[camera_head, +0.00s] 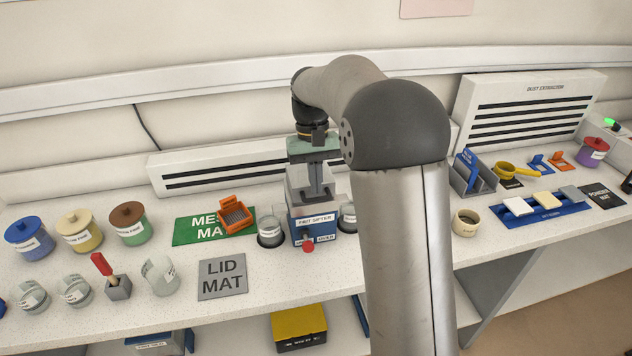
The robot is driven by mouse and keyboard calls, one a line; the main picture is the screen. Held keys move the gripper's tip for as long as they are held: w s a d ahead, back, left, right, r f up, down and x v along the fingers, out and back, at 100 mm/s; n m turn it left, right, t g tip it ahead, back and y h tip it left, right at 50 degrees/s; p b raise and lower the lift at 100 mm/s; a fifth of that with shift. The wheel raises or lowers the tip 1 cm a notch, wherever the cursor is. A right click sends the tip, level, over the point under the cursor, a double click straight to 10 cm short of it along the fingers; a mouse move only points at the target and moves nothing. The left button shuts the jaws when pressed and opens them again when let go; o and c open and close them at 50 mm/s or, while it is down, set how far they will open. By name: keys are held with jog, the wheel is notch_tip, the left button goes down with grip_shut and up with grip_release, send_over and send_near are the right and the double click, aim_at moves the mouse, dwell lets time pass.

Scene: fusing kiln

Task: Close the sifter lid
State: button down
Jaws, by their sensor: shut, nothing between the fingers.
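The frit sifter (312,225) is a blue box with a white label and a red knob low on its front. It stands at the back middle of the bench. My gripper (318,190) points down at the top of the sifter, with its fingers shut and empty. A pale grey part shows at the top of the sifter behind and beside the fingers. My gripper and arm partly cover it, so I cannot tell the lid's angle or whether the fingers touch it.
Glass jars stand close on both sides of the sifter, the left jar (270,232) and the right jar (347,217). The grey lid mat (222,279) is bare. A dust extraction vent (220,172) runs behind.

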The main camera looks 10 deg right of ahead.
jog(key=shift+s+f, duration=0.1)
jog(key=shift+f, duration=0.35)
